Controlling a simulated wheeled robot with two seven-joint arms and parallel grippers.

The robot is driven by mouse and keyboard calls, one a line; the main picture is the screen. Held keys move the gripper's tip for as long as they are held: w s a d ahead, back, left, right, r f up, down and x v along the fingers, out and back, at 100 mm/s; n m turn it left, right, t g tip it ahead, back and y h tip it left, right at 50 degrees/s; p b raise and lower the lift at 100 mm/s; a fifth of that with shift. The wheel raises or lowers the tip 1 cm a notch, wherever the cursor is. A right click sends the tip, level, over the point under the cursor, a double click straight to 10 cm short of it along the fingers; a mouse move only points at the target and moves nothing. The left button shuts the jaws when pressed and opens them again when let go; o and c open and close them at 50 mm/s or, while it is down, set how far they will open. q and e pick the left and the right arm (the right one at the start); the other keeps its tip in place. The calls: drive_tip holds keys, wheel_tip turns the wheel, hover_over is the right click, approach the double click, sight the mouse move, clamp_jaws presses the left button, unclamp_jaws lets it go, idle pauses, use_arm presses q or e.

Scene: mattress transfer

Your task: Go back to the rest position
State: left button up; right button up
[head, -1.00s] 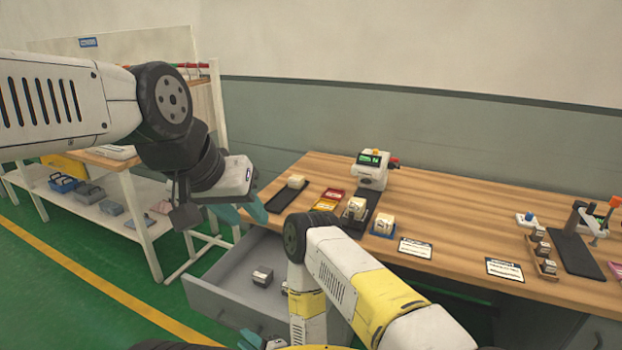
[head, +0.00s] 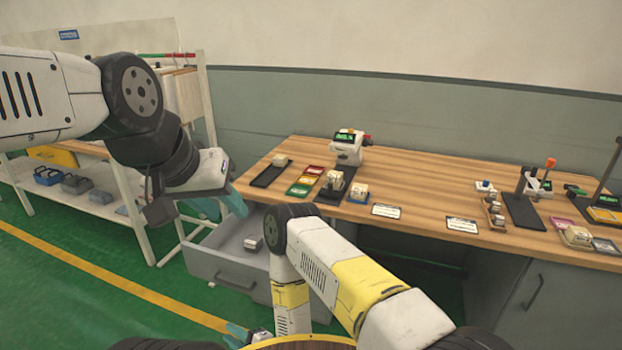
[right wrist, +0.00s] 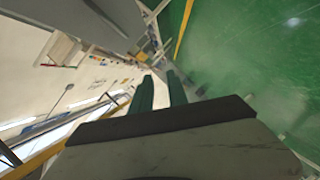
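My left gripper (head: 222,204) hangs in the head view at the end of the white and black arm, in front of the drawer's left end. Its teal fingers are apart with nothing between them. My right arm bends down in the middle of the head view, and my right gripper (head: 240,336) shows only partly at the bottom edge. In the right wrist view my right gripper (right wrist: 160,82) has its two teal fingers apart, with no object between them.
An open grey drawer (head: 233,268) with a small block (head: 252,243) inside juts out under the wooden workbench (head: 420,185). Trays, blocks, cards and a small device (head: 347,147) stand on the bench. A white shelf (head: 100,208) stands at left. Green floor is clear in front.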

drive_tip(key=w+d+r+m+h, duration=0.3)
drive_tip(key=w+r, duration=1)
drive_tip(key=w, duration=0.2)
drive_tip(key=w+d+r+m+h, duration=0.2)
drive_tip(key=d+r+m, duration=0.1)
drive_tip(key=d+r, duration=0.4)
drive_tip(key=w+d+r+m+h, duration=0.15)
drive_tip(key=d+r, duration=0.25)
drive_tip(key=r, duration=0.5)
drive_tip(key=s+d+r+m+g+h, duration=0.1)
drive_tip(key=s+d+r+m, duration=0.3)
drive_tip(key=d+r, duration=0.25)
drive_tip(key=s+d+r+m+h, duration=0.2)
drive_tip(key=s+d+r+m, duration=0.15)
drive_tip(key=d+r, duration=0.3)
drive_tip(key=s+d+r+m, duration=0.2)
drive_tip(key=s, duration=0.4)
drive_tip(key=s+d+r+m+g, duration=0.1)
drive_tip(key=s+d+m, duration=0.1)
drive_tip(key=s, duration=0.4)
drive_tip(key=s+d+r+m+g, duration=0.1)
drive_tip(key=s+d+r+m, duration=0.1)
drive_tip(key=s+d, duration=0.2)
drive_tip(key=s, duration=0.3)
drive_tip(key=shift+d+r, duration=0.25)
drive_tip(key=shift+r, duration=0.1)
